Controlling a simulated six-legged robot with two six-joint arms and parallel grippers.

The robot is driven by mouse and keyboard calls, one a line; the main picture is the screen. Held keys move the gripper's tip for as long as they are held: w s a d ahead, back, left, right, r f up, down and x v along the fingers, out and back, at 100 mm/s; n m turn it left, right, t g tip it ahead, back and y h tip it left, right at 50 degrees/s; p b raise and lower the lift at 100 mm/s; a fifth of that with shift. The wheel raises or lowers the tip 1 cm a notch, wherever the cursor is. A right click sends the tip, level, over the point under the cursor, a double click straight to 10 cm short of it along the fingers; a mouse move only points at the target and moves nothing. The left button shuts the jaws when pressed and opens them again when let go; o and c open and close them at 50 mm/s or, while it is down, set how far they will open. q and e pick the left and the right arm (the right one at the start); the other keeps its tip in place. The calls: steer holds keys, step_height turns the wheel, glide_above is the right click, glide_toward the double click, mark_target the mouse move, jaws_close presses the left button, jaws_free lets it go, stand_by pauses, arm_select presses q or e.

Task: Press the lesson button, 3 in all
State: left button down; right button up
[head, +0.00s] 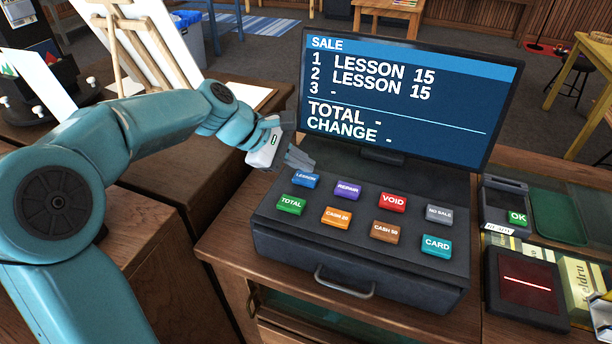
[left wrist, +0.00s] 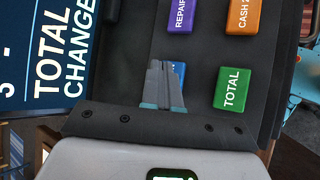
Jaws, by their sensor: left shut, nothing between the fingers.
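The blue lesson button (head: 306,180) is at the back left of the register's keys (head: 360,268). In the left wrist view the lesson button (left wrist: 178,72) is partly hidden behind my fingers. My left gripper (head: 301,163) is shut and empty, its fingertips just above and behind the lesson button. I cannot tell whether they touch it. It also shows in the left wrist view (left wrist: 163,68). The screen (head: 405,95) lists LESSON 15 on lines 1 and 2, with a dash on line 3 and dashes for total and change.
Beside the lesson button are the green TOTAL button (head: 291,205) and the purple REPAIR button (head: 347,190). The red VOID button (head: 392,202) is further right. A card reader (head: 506,205) and a dark scanner pad (head: 526,284) stand right of the register.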

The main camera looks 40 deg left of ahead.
mark_target(302, 178)
arm_select(q)
steer(key=shift+f, duration=0.1)
stand_by(0.4)
steer(key=shift+f, duration=0.35)
steer(key=shift+f+b, duration=0.5)
steer(key=shift+b, duration=0.1)
stand_by(0.5)
steer(key=shift+r, duration=0.1)
steer(key=shift+r+p, duration=0.85)
steer(key=shift+p, duration=0.05)
step_height(302, 178, up, 5)
steer(key=p, duration=0.4)
steer(key=shift+p, duration=0.4)
